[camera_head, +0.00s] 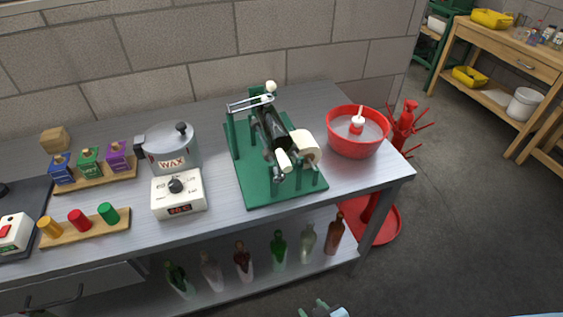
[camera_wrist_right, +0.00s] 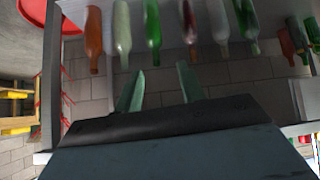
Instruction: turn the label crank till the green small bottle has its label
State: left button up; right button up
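The green label machine (camera_head: 257,187) stands on the steel bench. A dark green bottle (camera_head: 268,125) lies in it, its near end toward me. I see no label on its visible side. A cream roll (camera_head: 306,146) sits at the machine's right. A pale knob (camera_head: 271,86) tops the metal arm at the back, and a cream handle-like piece (camera_head: 284,161) sticks out in front; I cannot tell which is the crank. My right gripper (camera_head: 320,308) is at the bottom edge, below and apart from the machine. In the right wrist view it (camera_wrist_right: 160,88) is open and empty. My left gripper is out of view.
Several bottles (camera_head: 279,250) stand on the lower shelf, beyond my right gripper. A red tub (camera_head: 354,143) is right of the machine. A wax pot (camera_head: 172,152) and control box (camera_head: 180,195) are left. A red bottle tree (camera_head: 404,128) stands past the bench's right end.

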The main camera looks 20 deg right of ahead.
jog(key=w+a+r+m+t+p, duration=0.15)
jog(key=w+r, duration=0.25)
jog(key=r, duration=0.6)
jog(key=w+a+r+t, duration=0.1)
jog(key=w+r+t, duration=0.2)
jog(key=r, duration=0.7)
jog(key=m+t+p, duration=0.1)
jog(key=m+t, duration=0.2)
jog(key=t, duration=0.2)
send_near(280, 153)
jog(key=shift+n+g, duration=0.25)
jog(key=w+p, duration=0.4)
jog(key=w, duration=0.4)
jog(key=shift+w+f, duration=0.1)
jog(key=shift+w, duration=0.25)
jog(key=shift+w+a, duration=0.1)
jog(key=shift+w, duration=0.5)
jog(key=shift+c, duration=0.2)
grip_shut()
